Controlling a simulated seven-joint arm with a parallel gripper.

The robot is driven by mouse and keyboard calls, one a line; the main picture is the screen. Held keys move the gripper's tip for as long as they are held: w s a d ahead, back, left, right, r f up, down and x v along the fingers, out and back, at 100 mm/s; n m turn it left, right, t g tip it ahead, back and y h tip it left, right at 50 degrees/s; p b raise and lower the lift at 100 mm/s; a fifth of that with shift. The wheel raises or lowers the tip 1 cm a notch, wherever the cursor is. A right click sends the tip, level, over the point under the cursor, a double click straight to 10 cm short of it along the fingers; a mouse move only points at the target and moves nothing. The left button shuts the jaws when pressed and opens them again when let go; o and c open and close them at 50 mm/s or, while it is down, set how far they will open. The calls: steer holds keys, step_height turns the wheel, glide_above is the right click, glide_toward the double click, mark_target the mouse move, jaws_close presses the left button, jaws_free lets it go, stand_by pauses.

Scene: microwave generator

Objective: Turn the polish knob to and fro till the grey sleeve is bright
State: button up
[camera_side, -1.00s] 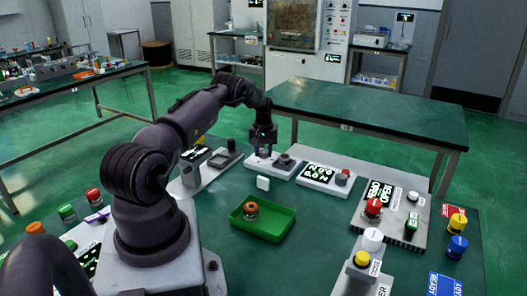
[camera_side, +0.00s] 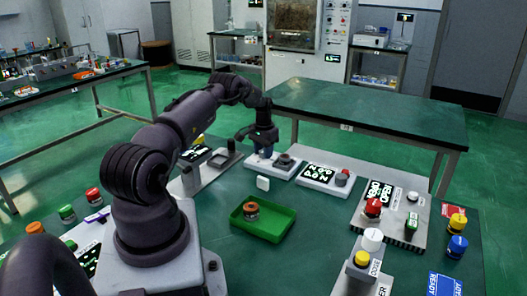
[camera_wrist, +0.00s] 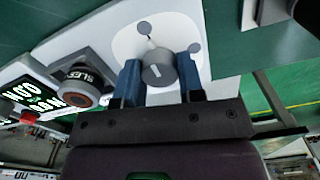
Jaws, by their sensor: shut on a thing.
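My gripper (camera_wrist: 158,85) has its two blue fingers on either side of a round grey knob (camera_wrist: 157,70) with a white mark, on a pale plate. In the side view my gripper (camera_side: 263,153) points down at this knob, which its fingers mostly hide there. Just beside it a dark round holder (camera_wrist: 82,84) has a label starting "SLEE"; it shows in the side view too (camera_side: 285,161). Its centre is dull grey-brown, and I cannot tell how bright any sleeve in it is.
A black-and-white display (camera_side: 319,174) and a grey knob on a red base (camera_side: 342,177) stand to the right. A green tray (camera_side: 277,224) with a rusty ring-like part (camera_side: 251,209) is in front. A control box with a red button (camera_side: 373,207) stands further right.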

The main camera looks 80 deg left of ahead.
stand_by(0.4)
steer(key=o, duration=0.9)
step_height(320, 180, up, 13)
